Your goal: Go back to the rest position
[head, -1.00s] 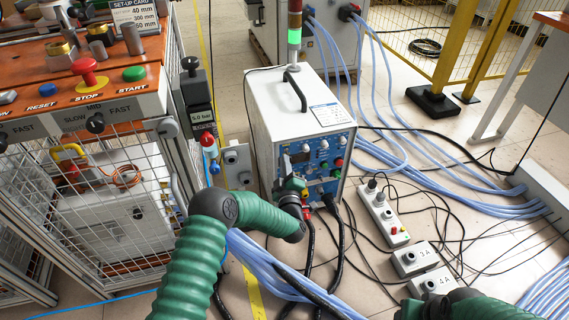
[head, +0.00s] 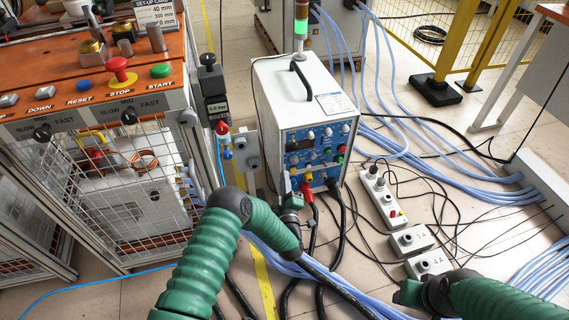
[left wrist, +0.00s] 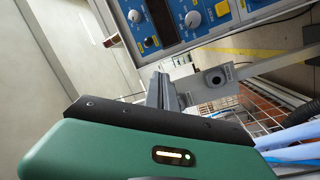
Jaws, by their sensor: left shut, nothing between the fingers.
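My left arm comes in from the bottom left in the head view, bent at a dark elbow joint. My left gripper (head: 291,201) shows small and partly hidden by its own wrist, in front of the lower front panel of the white and blue induction heater unit (head: 304,112). In the left wrist view the gripper's grey fingers (left wrist: 162,91) are together with nothing between them. They appear below the heater's blue panel (left wrist: 168,22), apart from its knobs. My right arm (head: 455,292) shows at the bottom right; its gripper is not visible.
A caged bench (head: 90,95) with push buttons stands at the left. A power strip (head: 383,198) and grey socket boxes (head: 412,240) lie on the floor at the right. Blue hoses (head: 455,187) and black cables cross the floor. A yellow post (head: 457,45) stands behind.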

